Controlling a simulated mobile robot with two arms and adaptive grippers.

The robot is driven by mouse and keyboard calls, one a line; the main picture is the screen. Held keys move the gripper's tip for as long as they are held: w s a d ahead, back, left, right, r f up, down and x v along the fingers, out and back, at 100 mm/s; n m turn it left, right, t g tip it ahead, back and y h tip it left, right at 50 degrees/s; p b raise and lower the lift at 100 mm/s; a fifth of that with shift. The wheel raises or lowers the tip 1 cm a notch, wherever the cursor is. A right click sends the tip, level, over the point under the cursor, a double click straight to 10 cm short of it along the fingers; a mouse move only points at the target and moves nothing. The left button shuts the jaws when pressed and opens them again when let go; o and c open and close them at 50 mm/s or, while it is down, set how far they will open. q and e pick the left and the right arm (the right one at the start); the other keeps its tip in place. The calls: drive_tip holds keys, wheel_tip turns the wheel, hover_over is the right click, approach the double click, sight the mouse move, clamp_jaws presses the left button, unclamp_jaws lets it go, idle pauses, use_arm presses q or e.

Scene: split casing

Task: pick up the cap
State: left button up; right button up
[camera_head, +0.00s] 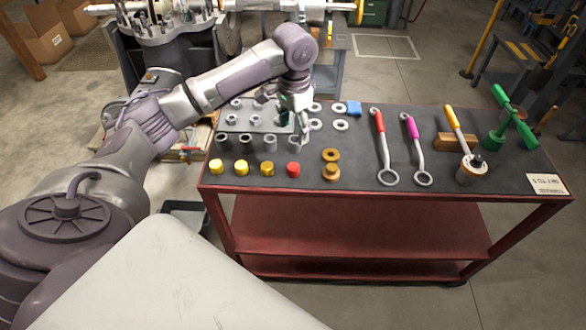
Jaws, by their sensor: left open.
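A row of small caps stands along the near left edge of the cart top: a yellow one (215,166), another yellow one (240,167), a darker yellow one (267,170) and a red one (293,170). The frame does not show which one the task means. My left gripper (299,134) points down over the cart, behind the red cap and apart from it. Its fingers are open, and I see no cap between them. Its fingertips are small and partly blend with the grey parts around them. My right gripper is not in view.
The cart (350,215) is red with a dark top. Grey cylinders (246,142) stand behind the caps. Brass parts (331,172) sit right of the red cap. A red-handled wrench (380,140), a pink-handled wrench (413,140) and a wooden block (455,142) lie further right.

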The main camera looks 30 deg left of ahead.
use_arm(q)
hover_over(294, 166)
drive_tip(key=f, duration=0.8)
drive_tip(key=shift+w+a+p, duration=0.25)
drive_tip(key=shift+p, duration=0.05)
drive_tip(key=f, duration=0.3)
drive_tip(key=f+p, duration=0.1)
drive_tip(key=shift+s+d+f, duration=0.2)
drive_tip(key=shift+s+f, duration=0.1)
drive_tip(key=shift+f, duration=0.45)
drive_tip(key=shift+c, duration=0.2)
drive_tip(key=c, duration=0.8)
